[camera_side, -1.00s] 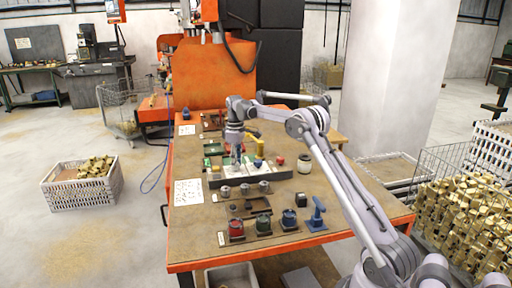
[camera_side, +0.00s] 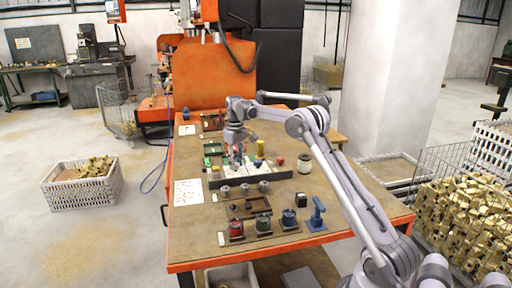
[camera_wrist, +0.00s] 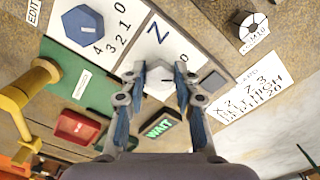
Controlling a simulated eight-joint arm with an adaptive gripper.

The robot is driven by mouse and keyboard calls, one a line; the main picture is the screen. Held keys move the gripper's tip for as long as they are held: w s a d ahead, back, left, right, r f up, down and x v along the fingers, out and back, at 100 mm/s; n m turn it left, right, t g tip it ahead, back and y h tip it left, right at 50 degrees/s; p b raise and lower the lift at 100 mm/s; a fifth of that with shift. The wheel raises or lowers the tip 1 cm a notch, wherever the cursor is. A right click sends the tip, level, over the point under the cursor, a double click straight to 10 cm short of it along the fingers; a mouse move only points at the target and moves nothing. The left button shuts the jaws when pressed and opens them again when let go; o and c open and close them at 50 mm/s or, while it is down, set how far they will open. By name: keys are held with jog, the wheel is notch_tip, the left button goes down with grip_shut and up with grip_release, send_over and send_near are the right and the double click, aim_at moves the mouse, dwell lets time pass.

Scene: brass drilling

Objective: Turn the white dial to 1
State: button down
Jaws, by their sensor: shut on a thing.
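The white dial (camera_wrist: 160,86) sits on a white panel (camera_wrist: 176,40) in the wrist view, between my two fingers. My gripper (camera_wrist: 160,76) is shut on it. The fingers hide much of the dial; a printed 0 shows to its right, and I cannot read its setting. In the side view my gripper (camera_side: 238,156) reaches down onto the white panels at the table's middle, and the dial itself is too small to make out.
A blue hexagonal knob (camera_wrist: 90,28) with printed numbers lies at upper left in the wrist view.

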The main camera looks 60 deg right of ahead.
jog(key=shift+m, duration=0.6)
jog(key=c, duration=1)
grip_release()
notch_tip(320, 180, up, 12)
